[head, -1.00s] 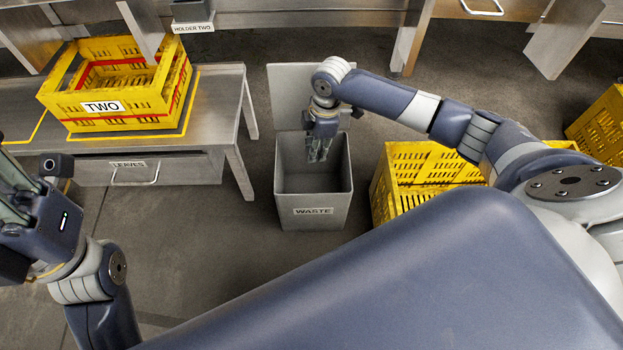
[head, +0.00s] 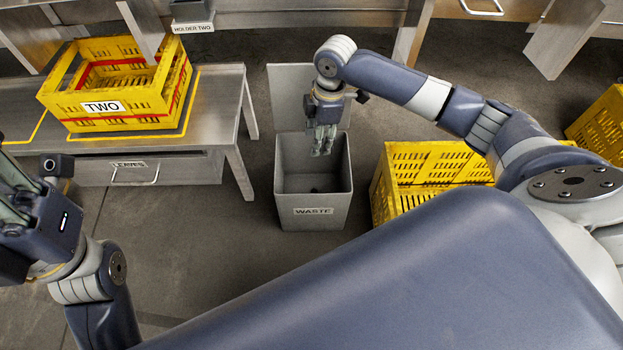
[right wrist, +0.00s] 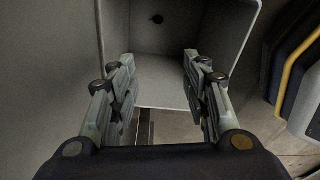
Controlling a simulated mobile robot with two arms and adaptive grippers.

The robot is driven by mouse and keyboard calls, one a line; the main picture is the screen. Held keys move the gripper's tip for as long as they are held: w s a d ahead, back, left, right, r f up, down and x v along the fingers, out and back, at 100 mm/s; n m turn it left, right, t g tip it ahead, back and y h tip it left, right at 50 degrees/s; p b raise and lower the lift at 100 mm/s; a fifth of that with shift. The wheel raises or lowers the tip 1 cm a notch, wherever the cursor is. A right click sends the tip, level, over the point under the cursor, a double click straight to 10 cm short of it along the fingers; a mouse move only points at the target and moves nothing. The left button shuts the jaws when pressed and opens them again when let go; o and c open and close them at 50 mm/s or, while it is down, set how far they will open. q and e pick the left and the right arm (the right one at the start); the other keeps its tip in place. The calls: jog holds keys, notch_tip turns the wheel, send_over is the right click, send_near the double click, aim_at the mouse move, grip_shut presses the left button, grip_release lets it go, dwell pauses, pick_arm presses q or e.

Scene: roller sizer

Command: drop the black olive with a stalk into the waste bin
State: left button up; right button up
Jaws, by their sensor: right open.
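The grey waste bin (head: 312,211), labelled WASTE, stands open on the floor, its lid raised behind it. A small dark round thing (right wrist: 157,18) lies inside the bin in the right wrist view; it looks like the black olive, but a stalk cannot be made out. A faint dark spot also shows on the bin's floor in the head view. My right gripper (head: 321,152) points down over the back of the bin, fingers apart; in the right wrist view the gap between its fingers (right wrist: 159,58) is empty. My left gripper (head: 12,205) is partly cut off at the left edge.
A yellow crate labelled TWO (head: 165,105) stands on a metal table (head: 222,120) left of the bin. Another yellow crate (head: 385,190) stands close on the bin's right. Bare floor (head: 235,235) lies in front and left of the bin.

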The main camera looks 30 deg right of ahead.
notch_tip(320, 180, up, 7)
jog(key=shift+d, duration=0.45)
jog(key=shift+s, duration=0.1)
